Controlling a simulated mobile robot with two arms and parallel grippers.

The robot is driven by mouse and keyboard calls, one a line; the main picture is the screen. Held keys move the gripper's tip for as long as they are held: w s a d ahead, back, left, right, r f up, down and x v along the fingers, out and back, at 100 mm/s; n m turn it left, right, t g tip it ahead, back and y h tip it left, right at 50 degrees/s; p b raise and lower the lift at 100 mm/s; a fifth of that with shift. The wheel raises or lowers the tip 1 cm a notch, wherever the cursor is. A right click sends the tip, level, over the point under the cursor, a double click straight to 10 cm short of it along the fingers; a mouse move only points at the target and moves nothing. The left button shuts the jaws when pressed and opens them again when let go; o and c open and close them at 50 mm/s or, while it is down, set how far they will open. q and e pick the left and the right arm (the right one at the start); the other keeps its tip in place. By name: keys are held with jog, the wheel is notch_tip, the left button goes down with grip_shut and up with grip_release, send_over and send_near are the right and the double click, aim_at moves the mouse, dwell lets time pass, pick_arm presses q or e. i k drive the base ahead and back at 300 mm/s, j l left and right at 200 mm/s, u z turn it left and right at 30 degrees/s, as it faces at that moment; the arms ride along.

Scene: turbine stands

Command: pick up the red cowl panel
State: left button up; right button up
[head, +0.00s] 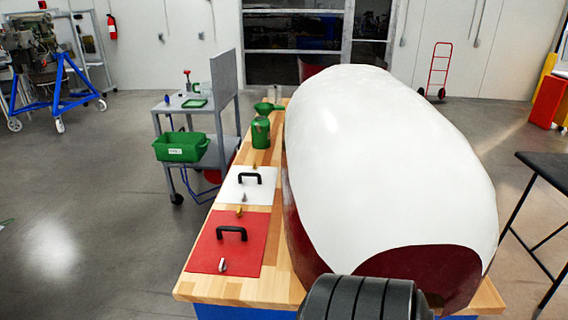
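The red cowl panel (205,254) is a flat red square with a black bar handle (231,233) on top. It lies flat at the near left of the wooden table (250,292). A small metal latch sits near its front edge and a brass-coloured one near its back edge. Behind it lies a similar white panel (234,187) with a black handle. Neither of my grippers shows in the head view, and nothing is seen holding the red panel.
A large white and dark red cowl (380,150) fills the table's right side, close beside the panels. A green can (260,133) and green funnel (266,107) stand behind the white panel. A grey cart (211,152) with a green bin (181,147) stands left.

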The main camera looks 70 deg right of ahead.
aim_at(241, 240)
jog(key=z, duration=1.75)
